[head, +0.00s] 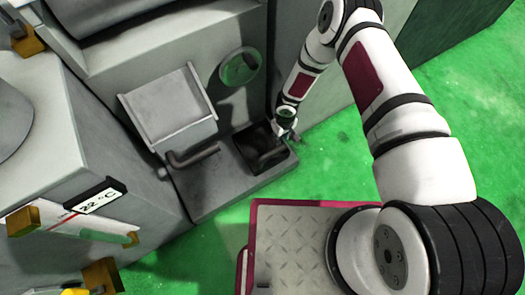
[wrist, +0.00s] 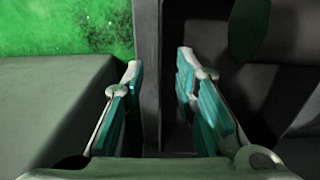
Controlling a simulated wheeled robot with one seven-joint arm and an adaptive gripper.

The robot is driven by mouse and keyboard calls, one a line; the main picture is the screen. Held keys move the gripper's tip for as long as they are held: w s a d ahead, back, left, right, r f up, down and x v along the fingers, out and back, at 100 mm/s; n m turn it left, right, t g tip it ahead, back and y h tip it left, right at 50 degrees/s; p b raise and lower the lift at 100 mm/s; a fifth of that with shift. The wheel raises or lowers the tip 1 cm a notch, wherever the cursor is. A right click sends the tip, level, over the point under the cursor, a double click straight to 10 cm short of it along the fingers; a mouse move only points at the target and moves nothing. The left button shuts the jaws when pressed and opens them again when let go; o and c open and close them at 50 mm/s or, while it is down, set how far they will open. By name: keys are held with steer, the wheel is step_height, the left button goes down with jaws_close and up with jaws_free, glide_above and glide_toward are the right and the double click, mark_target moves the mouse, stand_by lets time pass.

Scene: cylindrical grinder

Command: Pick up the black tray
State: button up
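The black tray (head: 258,160) is an open dark box on the low grey ledge at the machine's foot, in the middle of the head view. My gripper (head: 289,137) is at the tray's right side, near the ledge edge. In the wrist view my gripper (wrist: 158,62) is open, one finger on each side of an upright dark wall (wrist: 147,50), which looks like the tray's side. A gap shows between the wall and the right finger. Whether the left finger touches the wall is unclear. The fingertips are small and partly hidden in the head view.
The grey ledge (head: 212,190) carries a bent dark pipe (head: 193,155) left of the tray. A grey box (head: 168,105) stands above it. Green floor (head: 335,150) is free to the right.

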steer(key=shift+w+a+f+b, duration=0.15)
steer(key=shift+f+b, duration=0.75)
steer(key=shift+f, duration=1)
steer(key=shift+c, duration=0.3)
jaws_close()
steer(key=shift+r, duration=0.1)
